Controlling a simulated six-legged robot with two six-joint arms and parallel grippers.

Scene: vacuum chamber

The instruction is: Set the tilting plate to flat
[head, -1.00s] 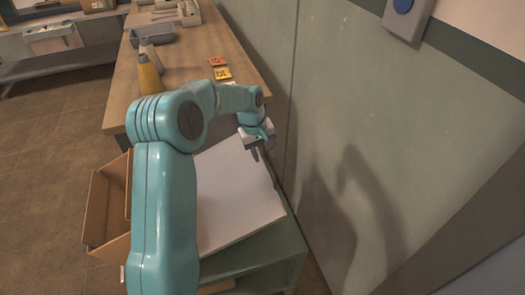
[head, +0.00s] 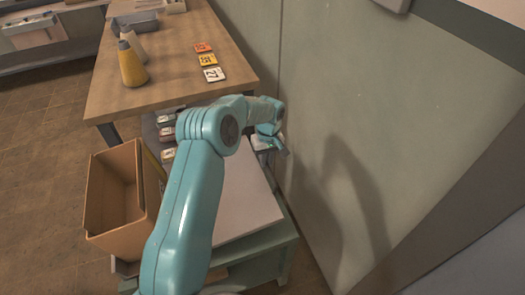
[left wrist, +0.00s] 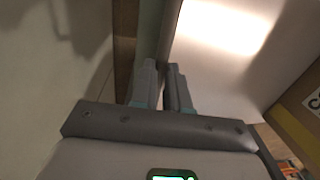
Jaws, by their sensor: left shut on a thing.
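The tilting plate (head: 245,200) is a pale, flat panel on a green stand (head: 275,250) beside the wall. Its slope is hard to judge from the head view, and my arm covers its left part. My left gripper (head: 281,146) is at the plate's far right corner, close to the wall. In the left wrist view the fingers (left wrist: 163,88) are close together with the edge of the plate (left wrist: 225,65) running between them, so the gripper is shut on the plate's edge. My right gripper is not in view.
An open brown box (head: 122,205) stands left of the stand. The wall (head: 340,110) rises close along the right side. Floor at the left is open.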

